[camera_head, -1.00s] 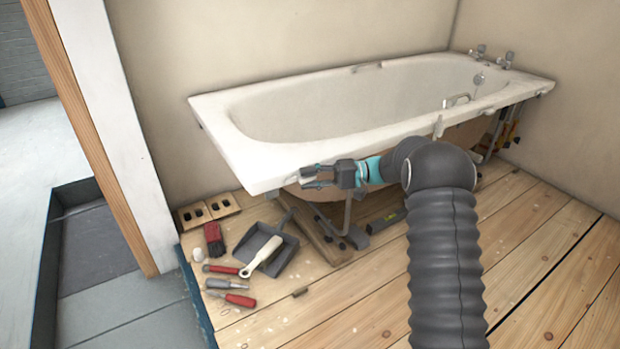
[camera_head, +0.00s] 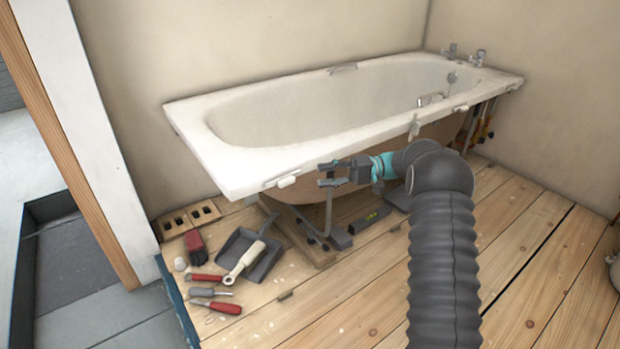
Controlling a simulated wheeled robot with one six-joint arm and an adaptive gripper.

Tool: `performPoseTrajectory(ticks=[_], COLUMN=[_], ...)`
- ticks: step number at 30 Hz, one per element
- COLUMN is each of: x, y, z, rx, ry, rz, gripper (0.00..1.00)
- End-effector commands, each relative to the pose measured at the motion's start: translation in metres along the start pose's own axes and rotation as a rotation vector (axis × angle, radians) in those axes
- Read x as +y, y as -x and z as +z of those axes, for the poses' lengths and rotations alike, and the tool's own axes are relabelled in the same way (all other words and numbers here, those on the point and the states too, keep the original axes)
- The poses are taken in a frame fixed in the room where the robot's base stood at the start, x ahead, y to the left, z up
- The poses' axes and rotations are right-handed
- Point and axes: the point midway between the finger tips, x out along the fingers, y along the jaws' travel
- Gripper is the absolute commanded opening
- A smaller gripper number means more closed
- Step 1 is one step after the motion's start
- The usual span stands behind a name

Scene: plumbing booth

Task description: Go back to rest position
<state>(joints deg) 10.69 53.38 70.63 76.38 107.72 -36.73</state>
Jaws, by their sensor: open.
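My gripper (camera_head: 324,174) is open and empty beside the near long side of the bathtub (camera_head: 231,177), just below its rim, with its fingers pointing left. A small white piece (camera_head: 287,182) sits at the tub's rim to the left of the fingertips, apart from them. My arm reaches from the bottom right up to the gripper and hides part of the tub's side and the floor.
A dustpan (camera_head: 262,262) with a cream-handled brush (camera_head: 243,262), a red brush (camera_head: 194,243), a red-handled screwdriver (camera_head: 216,307) and other tools lie on the boards at the left. A brick (camera_head: 206,213) is by the wall.

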Motion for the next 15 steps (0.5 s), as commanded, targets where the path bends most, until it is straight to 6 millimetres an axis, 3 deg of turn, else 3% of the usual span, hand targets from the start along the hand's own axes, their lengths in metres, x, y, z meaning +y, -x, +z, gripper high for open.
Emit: performPoseTrajectory(ticks=[6, 15], x=[0.0005, 0.0003], y=[0.0146, 0.0154], z=[0.0003, 0.0003], rx=[-0.001, -0.001], ry=[-0.001, -0.002], rz=[0.0, 0.0], gripper=[0.42, 0.42])
